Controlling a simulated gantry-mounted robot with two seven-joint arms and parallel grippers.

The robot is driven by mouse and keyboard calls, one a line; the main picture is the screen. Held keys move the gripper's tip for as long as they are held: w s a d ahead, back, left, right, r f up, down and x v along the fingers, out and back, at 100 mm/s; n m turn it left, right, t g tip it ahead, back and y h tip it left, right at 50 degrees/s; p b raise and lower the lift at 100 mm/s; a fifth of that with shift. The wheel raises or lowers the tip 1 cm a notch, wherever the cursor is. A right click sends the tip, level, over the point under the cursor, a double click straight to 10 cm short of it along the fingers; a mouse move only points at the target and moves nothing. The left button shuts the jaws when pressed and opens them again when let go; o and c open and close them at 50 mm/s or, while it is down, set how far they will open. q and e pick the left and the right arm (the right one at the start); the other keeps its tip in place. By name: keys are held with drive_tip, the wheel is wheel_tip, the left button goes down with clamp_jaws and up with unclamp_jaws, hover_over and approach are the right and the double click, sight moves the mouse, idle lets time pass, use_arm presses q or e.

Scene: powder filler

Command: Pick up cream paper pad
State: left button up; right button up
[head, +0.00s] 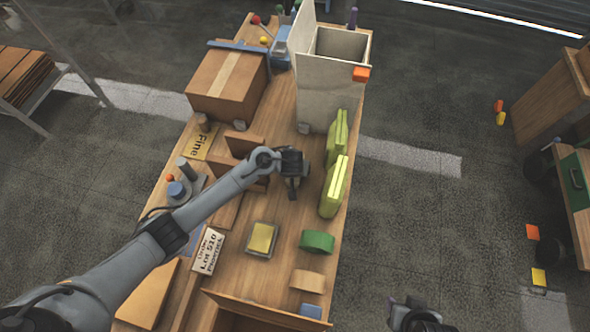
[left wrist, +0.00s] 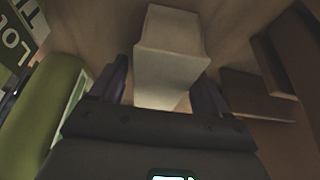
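A cream block that looks like the cream paper pad (left wrist: 172,60) shows in the left wrist view, between the two dark fingers of my left gripper (left wrist: 165,78). The fingers are spread on either side of it; I cannot tell whether they touch it. In the head view my left gripper (head: 292,193) points down over the middle of the table, and the pad is hidden or too small to make out under it. My right gripper (head: 410,312) is at the bottom edge of the head view, away from the table, and its fingers are unclear.
Two yellow-green packs (head: 333,187) stand close right of my left gripper. Brown wooden blocks (head: 245,147) are to its left. A tray with a yellow pad (head: 262,238) and a green roll (head: 317,241) lie nearer. A grey bin (head: 330,85) and cardboard box (head: 226,88) stand behind.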

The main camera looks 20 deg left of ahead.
use_arm(q)
drive_tip(key=c, duration=0.8)
drive_tip(key=shift+r, duration=0.1)
drive_tip(key=shift+c, duration=0.2)
